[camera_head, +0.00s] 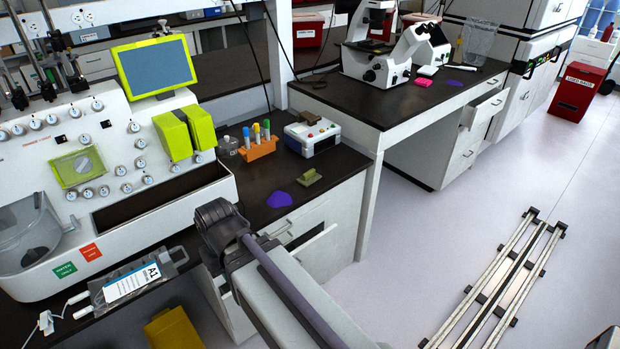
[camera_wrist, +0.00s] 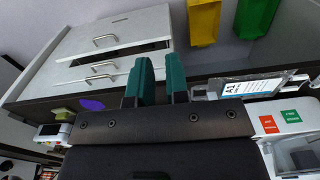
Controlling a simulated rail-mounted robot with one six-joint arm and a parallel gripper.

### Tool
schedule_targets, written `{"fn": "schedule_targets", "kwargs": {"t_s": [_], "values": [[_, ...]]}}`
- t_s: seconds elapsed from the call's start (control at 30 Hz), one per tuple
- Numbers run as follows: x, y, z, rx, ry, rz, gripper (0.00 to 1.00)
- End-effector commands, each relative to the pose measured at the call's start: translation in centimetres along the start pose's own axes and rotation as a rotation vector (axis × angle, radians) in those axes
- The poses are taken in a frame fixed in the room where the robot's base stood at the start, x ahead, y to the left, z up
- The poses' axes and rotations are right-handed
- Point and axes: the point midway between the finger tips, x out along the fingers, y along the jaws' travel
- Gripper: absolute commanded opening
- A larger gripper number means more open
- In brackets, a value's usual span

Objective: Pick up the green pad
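The green pad (camera_head: 309,178) is a small olive-green block lying on the dark counter, near its front edge, in the head view. It also shows in the wrist view as a small yellow-green shape (camera_wrist: 63,114) at the lower left. My gripper (camera_wrist: 158,72) has two teal fingers with a clear gap between them and nothing held. The pad lies off to the left of the fingers in the wrist view and is not between them. In the head view my arm reaches the counter front left of the pad; the fingertips cannot be made out there.
A purple patch (camera_head: 279,199) lies left of the pad. An orange tube rack (camera_head: 260,149) and a small white device (camera_head: 312,137) stand behind it. The large cell processor (camera_head: 110,150) is at left. An open drawer (camera_head: 310,240) juts out below the counter.

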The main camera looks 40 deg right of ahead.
Motion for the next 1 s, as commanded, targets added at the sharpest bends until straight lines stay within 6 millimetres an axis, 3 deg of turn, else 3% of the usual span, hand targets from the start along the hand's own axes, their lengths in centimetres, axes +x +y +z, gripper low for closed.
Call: {"fn": "schedule_targets", "kwargs": {"t_s": [0.07, 0.8, 1.0], "values": [[0.0, 0.0, 0.0, 0.0, 0.0, 0.0, 0.23], [0.0, 0.0, 0.0, 0.0, 0.0, 0.0, 0.94], [0.07, 0.01, 0.0, 0.0, 0.0, 0.0, 0.94]]}}
